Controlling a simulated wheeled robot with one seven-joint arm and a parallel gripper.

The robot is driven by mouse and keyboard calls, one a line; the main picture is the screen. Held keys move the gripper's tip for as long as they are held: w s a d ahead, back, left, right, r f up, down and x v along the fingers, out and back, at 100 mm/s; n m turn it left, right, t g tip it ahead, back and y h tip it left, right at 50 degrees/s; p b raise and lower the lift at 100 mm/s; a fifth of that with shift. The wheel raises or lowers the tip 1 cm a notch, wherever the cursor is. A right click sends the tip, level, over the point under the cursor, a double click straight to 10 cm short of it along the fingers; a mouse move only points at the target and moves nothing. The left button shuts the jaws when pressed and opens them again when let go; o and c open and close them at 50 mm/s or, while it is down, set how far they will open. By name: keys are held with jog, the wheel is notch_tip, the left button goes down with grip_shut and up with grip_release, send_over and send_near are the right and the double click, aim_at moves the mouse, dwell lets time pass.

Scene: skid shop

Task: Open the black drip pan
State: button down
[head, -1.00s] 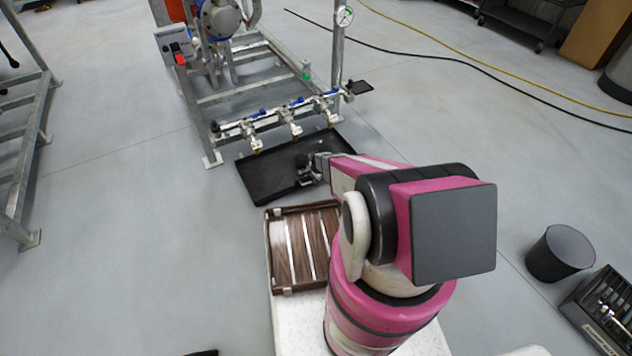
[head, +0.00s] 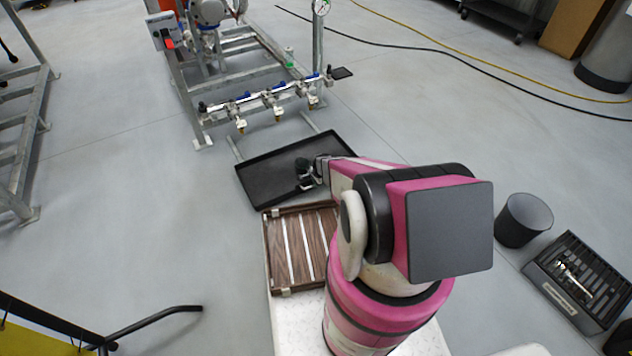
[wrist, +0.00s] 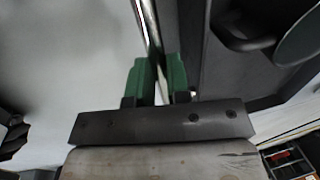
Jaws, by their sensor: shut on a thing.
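The black drip pan (head: 268,180) is a shallow rectangular tray in front of the pipe skid (head: 186,92). It stands out from the skid, and pale rails (head: 235,149) show between them. My gripper (head: 310,172) is at the pan's near right side, partly hidden by my arm. In the wrist view my gripper's green fingers (wrist: 158,78) are shut around a shiny metal bar (wrist: 150,30). The bar looks like the pan's handle, but its joint to the pan is not clear. A dark surface, likely the pan, lies right of the fingers.
Small valves (head: 270,97) line the skid's front above the rails. A brown slatted tray (head: 300,243) is on my front. A black bin (head: 523,220) and a tool crate (head: 580,278) stand at right. A yellow item (head: 35,340) and black bar are at lower left.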

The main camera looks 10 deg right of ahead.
jog(key=shift+s, duration=0.15)
jog(key=c, duration=1.1)
grip_release()
jog(key=shift+r, duration=0.15)
notch_tip(320, 180, up, 10)
jog(key=s, duration=0.1)
jog(key=shift+s+d+r, duration=0.2)
jog(key=shift+s+d, duration=0.15)
jog(key=shift+s, duration=0.05)
jog(key=s+a+r+n, duration=0.1)
jog(key=s+r+n, duration=0.3)
jog(key=r, duration=0.7)
jog(key=s+r+n+g, duration=0.1)
jog(key=s+r+n, duration=0.4)
jog(key=s+r, duration=0.3)
jog(key=s+a+r+n+g, duration=0.1)
jog(key=s+r+n, duration=0.4)
jog(key=r, duration=1.1)
jog(key=shift+s+a+h, duration=0.35)
jog(key=shift+s+h, duration=0.05)
jog(key=shift+s, duration=0.45)
